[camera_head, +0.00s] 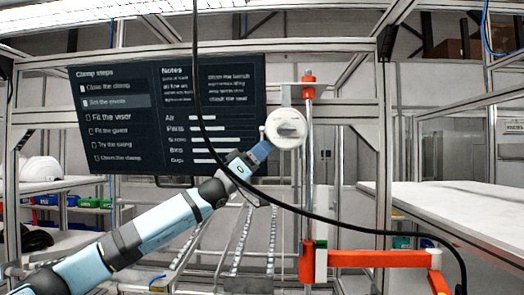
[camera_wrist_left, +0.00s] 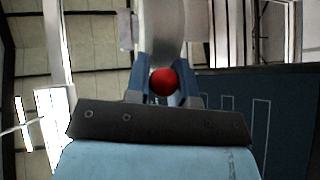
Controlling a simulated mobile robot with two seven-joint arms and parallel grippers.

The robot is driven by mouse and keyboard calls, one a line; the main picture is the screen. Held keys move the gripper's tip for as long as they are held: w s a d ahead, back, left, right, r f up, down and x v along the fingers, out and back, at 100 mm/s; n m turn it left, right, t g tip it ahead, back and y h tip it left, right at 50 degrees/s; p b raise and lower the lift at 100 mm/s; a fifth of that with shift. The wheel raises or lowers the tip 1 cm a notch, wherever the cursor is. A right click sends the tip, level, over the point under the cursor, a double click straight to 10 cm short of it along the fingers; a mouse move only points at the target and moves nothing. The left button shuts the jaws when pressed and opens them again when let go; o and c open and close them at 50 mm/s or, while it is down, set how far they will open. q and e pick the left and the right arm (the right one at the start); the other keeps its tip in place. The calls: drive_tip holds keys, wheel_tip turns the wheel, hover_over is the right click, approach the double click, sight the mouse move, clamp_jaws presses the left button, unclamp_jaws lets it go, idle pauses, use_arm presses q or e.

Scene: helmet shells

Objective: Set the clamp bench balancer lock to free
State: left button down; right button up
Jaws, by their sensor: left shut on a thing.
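The balancer is a pale round drum (camera_head: 287,128) high on an upright pole with orange fittings. My left arm comes in from the lower left, and its gripper (camera_head: 262,150) reaches the drum's lower left side. In the left wrist view the two fingers (camera_wrist_left: 164,84) are closed around a red ball-shaped knob (camera_wrist_left: 164,82), just below the drum's pale curved body (camera_wrist_left: 162,35). The knob is hidden by the gripper in the head view. I cannot read a lock position. My right gripper is out of view.
An orange clamp arm (camera_head: 378,258) juts right from the pole's foot. A black cable (camera_head: 330,220) hangs across my left arm and runs right. A dark screen (camera_head: 165,115) stands behind. A white bench (camera_head: 450,215) is at right, and a white helmet shell (camera_head: 42,169) is at far left.

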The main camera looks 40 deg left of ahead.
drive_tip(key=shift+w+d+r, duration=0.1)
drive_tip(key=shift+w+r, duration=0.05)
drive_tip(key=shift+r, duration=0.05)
use_arm(q)
drive_tip(key=c, duration=1)
unclamp_jaws()
drive_tip(key=shift+f, duration=0.15)
drive_tip(key=b+v, duration=0.5)
drive_tip(key=v, duration=0.8)
drive_tip(key=shift+s+a, duration=0.2)
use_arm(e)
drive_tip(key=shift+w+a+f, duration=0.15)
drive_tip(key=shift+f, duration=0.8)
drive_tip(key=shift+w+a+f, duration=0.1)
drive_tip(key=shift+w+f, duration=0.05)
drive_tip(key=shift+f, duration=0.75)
use_arm(q)
drive_tip(key=shift+f, duration=0.1)
